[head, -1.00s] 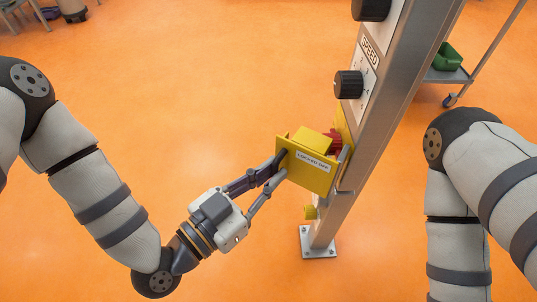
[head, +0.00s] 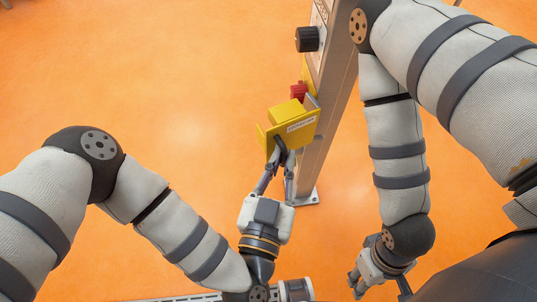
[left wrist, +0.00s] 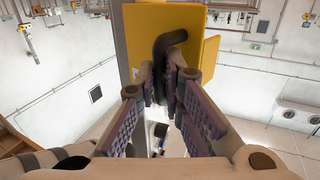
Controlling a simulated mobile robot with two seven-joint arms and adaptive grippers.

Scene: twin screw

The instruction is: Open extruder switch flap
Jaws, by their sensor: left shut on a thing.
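The yellow switch flap (head: 275,139) stands out from the grey post, tilted away from it, with a white label on its face. It also shows in the left wrist view (left wrist: 140,35). A red switch (head: 298,91) is exposed just above and behind the flap. My left gripper (head: 281,158) is shut on the dark curved handle (left wrist: 166,42) of the flap, reaching it from below. The fingers hide part of the handle. My right gripper (head: 361,279) hangs low at the right, away from the flap; its finger opening is unclear.
The grey post (head: 328,132) slants up beside the flap and carries a black speed knob (head: 308,39) higher up. Its foot plate (head: 306,197) is on the orange floor. My right arm is close to the post's right. The floor at left is clear.

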